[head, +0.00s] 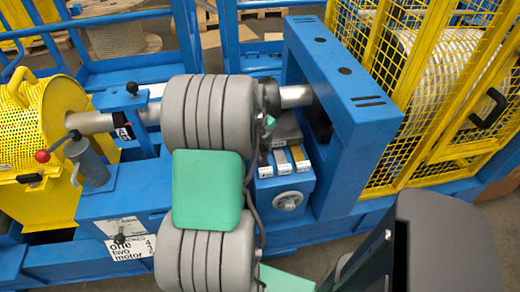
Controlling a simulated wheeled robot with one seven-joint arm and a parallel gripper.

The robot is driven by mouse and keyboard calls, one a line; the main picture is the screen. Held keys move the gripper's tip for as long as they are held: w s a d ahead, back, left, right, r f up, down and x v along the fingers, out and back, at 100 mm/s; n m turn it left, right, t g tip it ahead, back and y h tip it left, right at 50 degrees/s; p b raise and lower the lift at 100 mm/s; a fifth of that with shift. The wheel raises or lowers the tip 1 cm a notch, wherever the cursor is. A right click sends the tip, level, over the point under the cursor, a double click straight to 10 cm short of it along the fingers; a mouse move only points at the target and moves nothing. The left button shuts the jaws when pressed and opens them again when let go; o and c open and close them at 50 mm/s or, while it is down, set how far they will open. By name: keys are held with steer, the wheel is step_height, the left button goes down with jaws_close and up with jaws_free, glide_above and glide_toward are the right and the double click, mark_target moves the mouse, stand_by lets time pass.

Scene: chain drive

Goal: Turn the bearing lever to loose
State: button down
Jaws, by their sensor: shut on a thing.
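I cannot tell for certain which part is the bearing lever. A small lever with a red ball end (42,156) sticks out to the left from a grey upright cylinder (90,163) beside the yellow mesh guard. Another small handle with a black knob (132,88) stands upright on the blue frame behind it. My grey arm with its green pad crosses the middle of the view and hides part of the machine. My gripper is hidden behind the arm, and so is whatever lies at its jaws.
A yellow mesh drum guard (30,120) is at the left, and a yellow cage (440,90) at the right. A thick blue upright frame (345,85) stands right of my arm. Labelled boxes (282,160) sit above a round dial (289,201). A motor label (130,247) is at lower left.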

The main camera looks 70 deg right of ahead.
steer(key=shift+w, duration=0.1)
steer(key=c, duration=1.2)
jaws_free()
steer(key=shift+w+a, duration=0.1)
steer(key=shift+o, duration=0.8)
steer(key=shift+r, duration=0.1)
step_height(320, 180, up, 8)
steer(key=a, duration=0.1)
steer(key=shift+w+a+f, duration=0.15)
steer(key=shift+w+f, duration=0.1)
